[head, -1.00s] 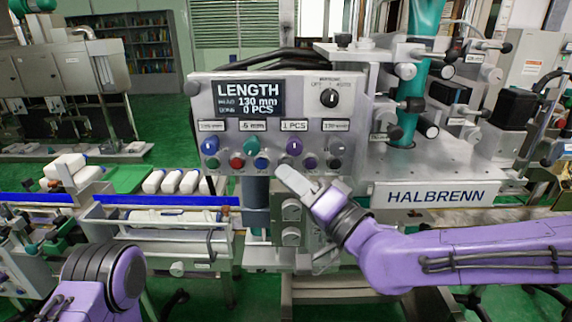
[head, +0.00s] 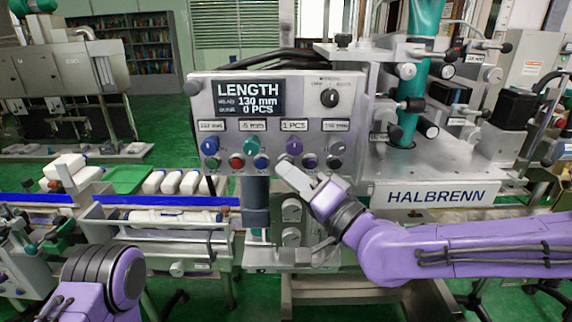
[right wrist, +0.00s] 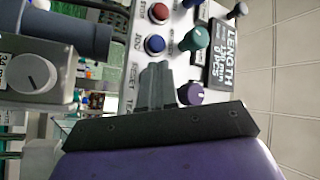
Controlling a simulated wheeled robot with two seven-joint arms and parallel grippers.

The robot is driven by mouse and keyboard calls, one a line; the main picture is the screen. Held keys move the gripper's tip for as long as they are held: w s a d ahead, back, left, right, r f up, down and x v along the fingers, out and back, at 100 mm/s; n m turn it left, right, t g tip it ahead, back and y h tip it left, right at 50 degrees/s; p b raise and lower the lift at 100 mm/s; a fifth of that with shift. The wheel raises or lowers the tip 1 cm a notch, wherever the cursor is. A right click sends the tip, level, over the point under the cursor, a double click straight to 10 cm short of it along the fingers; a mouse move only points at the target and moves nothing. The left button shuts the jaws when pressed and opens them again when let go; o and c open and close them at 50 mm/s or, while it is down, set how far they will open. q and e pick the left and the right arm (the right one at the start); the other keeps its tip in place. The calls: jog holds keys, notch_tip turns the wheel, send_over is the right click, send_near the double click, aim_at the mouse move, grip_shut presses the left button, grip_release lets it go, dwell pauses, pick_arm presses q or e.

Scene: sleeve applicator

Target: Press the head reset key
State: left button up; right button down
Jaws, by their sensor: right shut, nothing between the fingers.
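The control panel (head: 216,185) has a row of small keys below its knobs. A red key (head: 236,162) and a blue key (head: 261,163) are left of my right gripper (head: 283,164), a purple key (head: 309,161) to its right. My right gripper is shut and empty, its tips at the panel's lower key row. In the right wrist view the fingers (right wrist: 158,75) lie beside the RESET label (right wrist: 132,75), past the blue key (right wrist: 155,45). The key at that label is hidden behind them. I cannot tell whether the tips touch it. My left gripper is out of view.
The display (head: 248,98) reads LENGTH, 130 mm, 0 PCS. A grey box with a white knob (right wrist: 32,75) lies below the panel. A conveyor with white bottles (head: 170,182) runs at left.

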jog(key=shift+w, duration=0.15)
dwell(0.4)
jog(key=shift+s, duration=0.85)
jog(key=s, duration=0.5)
dwell(0.4)
